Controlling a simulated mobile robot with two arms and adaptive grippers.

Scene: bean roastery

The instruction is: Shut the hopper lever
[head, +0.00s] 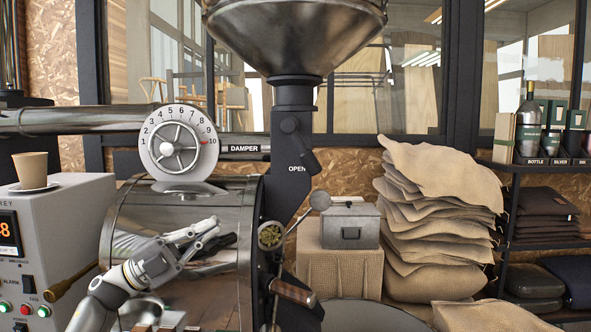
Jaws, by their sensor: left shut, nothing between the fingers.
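The hopper lever (302,146) is a dark handle on the black neck under the hopper. It slants down and to the right from its round pivot, its lower end just above the word OPEN. The metal hopper (296,35) is a wide funnel at the top, cut off by the frame edge. My left gripper (218,235) comes in from the lower left and is shut and empty. It appears in front of the shiny roaster drum (130,222), lower than the lever and to its left, clearly apart from it. My right gripper is out of view.
A numbered damper dial (179,142) sits above the drum. A ball-ended rod (320,200) and a wooden handle (292,292) stick out from the roaster's front. A grey metal box (351,226) and stacked sacks (430,215) stand to the right. A cup (31,168) stands on the control cabinet.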

